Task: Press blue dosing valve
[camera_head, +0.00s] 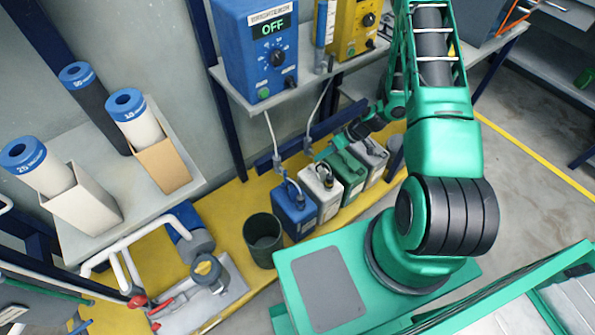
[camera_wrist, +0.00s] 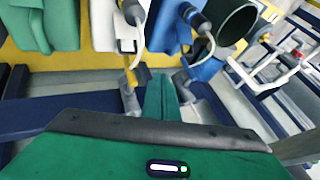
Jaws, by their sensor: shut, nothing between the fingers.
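The blue jug (camera_head: 293,212) stands on the yellow strip, with a cap fitting and hose on top. A small grey-blue valve (camera_head: 278,165) sits on the dark blue rail behind it. What looks like the same valve (camera_wrist: 183,86) shows in the wrist view, where the blue jug (camera_wrist: 205,66) is at upper right. My gripper (camera_head: 323,152) is shut and empty, above the white and green jugs. In the wrist view its green fingers (camera_wrist: 161,98) point between two rail fittings, left of that valve. I cannot tell whether they touch anything.
The white jug (camera_head: 321,193) and green jug (camera_head: 348,175) stand right of the blue jug. A dark bucket (camera_head: 263,240) is at its left. A blue control box (camera_head: 256,55) reading OFF stands on the shelf above. Hoses hang down to the rail.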

